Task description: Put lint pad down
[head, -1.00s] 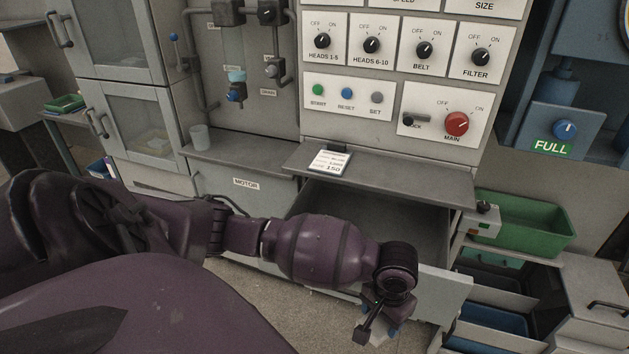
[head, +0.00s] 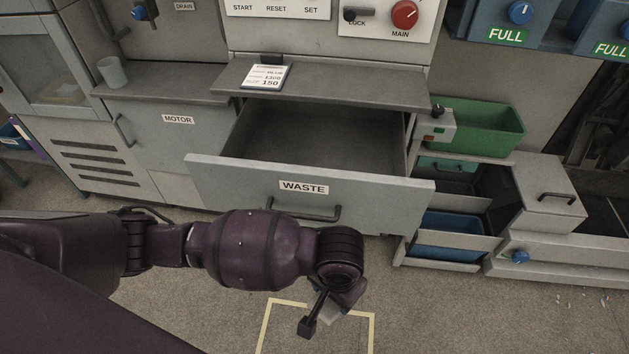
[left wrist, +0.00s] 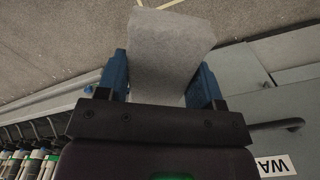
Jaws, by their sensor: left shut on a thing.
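A thin pale grey lint pad (left wrist: 170,45) is between the two blue fingers of my left gripper (left wrist: 163,82) in the left wrist view. The gripper is shut on it, and the pad sticks out past the fingertips. In the head view my left gripper (head: 332,300) is in front of the open WASTE drawer (head: 240,172), over the floor. My right gripper is in neither view.
The WASTE drawer stands pulled out, and the part of its inside that shows looks empty. A grey ledge (head: 340,86) with a printed card (head: 265,77) sits above it. A green bin (head: 478,128) stands to the right. Yellow tape (head: 371,335) marks the floor below.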

